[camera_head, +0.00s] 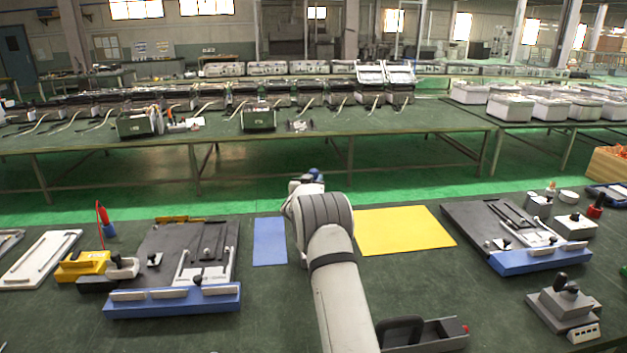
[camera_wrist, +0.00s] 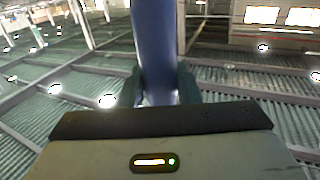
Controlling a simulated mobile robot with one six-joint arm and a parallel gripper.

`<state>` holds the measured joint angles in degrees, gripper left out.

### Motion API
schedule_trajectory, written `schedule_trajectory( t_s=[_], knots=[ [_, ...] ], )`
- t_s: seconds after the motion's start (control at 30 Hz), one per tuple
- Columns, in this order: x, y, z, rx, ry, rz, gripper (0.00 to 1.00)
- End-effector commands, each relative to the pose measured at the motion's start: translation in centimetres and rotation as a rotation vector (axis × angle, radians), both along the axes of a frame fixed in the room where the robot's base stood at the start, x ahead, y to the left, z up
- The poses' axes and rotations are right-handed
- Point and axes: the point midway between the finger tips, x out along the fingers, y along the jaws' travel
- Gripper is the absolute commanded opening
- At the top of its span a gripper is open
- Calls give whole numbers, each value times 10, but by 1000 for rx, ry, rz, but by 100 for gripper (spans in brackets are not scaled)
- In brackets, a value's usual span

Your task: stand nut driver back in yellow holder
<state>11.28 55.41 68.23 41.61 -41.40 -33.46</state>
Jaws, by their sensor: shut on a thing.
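In the wrist view my gripper (camera_wrist: 159,86) is shut on a blue, rounded handle (camera_wrist: 155,40), which I take to be the nut driver. The handle runs up out of the top of that view, so its far end and tip are hidden. In the head view my arm covers the gripper, and a small blue part (camera_head: 316,174) shows beyond the wrist; I cannot tell if it is the nut driver. A yellow block (camera_head: 82,265) on the left of the bench may be the yellow holder. My gripper is well to its right.
A red-handled tool (camera_head: 104,214) stands in a blue holder behind the yellow block. A dark fixture with a blue front (camera_head: 172,301) stands beside it. A blue mat (camera_head: 270,242) and a yellow mat (camera_head: 403,230) lie bare. Another fixture (camera_head: 540,259) stands right.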

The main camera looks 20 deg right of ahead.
Motion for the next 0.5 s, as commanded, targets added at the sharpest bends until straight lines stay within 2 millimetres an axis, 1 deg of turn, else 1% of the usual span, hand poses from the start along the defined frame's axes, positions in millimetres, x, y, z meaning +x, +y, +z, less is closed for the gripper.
schedule_trajectory(
  t_s=[0.5],
  knots=[
    [0,0,-12,-2,-2,0,0]
  ],
)
